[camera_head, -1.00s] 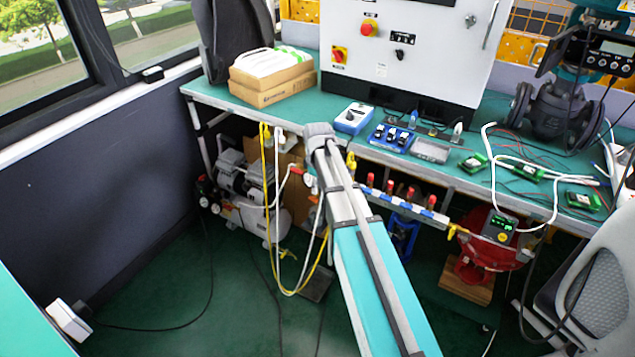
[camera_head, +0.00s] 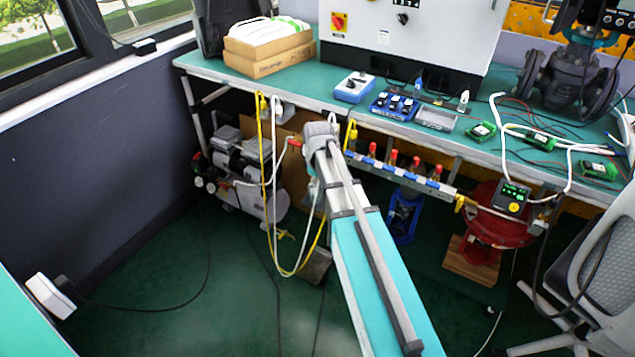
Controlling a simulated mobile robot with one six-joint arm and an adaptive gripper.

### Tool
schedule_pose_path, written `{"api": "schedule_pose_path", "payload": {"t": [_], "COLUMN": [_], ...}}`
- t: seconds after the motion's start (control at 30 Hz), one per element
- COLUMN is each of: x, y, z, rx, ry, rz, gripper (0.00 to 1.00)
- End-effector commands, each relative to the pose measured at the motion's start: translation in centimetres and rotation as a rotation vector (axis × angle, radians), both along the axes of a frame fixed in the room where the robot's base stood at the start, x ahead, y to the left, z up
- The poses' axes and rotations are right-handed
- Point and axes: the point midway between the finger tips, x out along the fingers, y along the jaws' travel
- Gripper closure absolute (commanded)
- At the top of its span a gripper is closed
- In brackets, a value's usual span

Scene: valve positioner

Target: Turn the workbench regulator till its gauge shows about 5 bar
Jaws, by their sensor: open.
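My arm (camera_head: 375,260) reaches up from the bottom of the picture to a grey joint (camera_head: 320,135) near the workbench's front edge. My gripper cannot be made out; the arm may hide it. A small pale fitting (camera_head: 283,110) hangs under the front edge of the teal workbench (camera_head: 345,115), left of that joint, with yellow and white hoses close by. It may be the regulator, but I cannot tell for sure. No gauge face on it can be read.
A compressor (camera_head: 240,160) stands on the floor under the bench. A manifold with red-topped valves (camera_head: 400,170) runs below the bench edge at right. Hoses (camera_head: 268,200) hang left of my arm. A chair (camera_head: 590,270) is at right. The floor at left is mostly clear.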

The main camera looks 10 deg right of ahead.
Motion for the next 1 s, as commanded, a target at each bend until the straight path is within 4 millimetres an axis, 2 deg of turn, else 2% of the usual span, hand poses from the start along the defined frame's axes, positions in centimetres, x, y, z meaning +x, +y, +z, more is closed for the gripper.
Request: {"api": "schedule_pose_path", "payload": {"t": [0.03,1.0], "x": [-0.4,-4.6], "y": [0.1,0.8], "z": [-0.9,-8.7], "rx": [0.0,0.0], "ry": [0.0,0.0], "rz": [-0.01,-0.191], "gripper": [0.51,0.51]}}
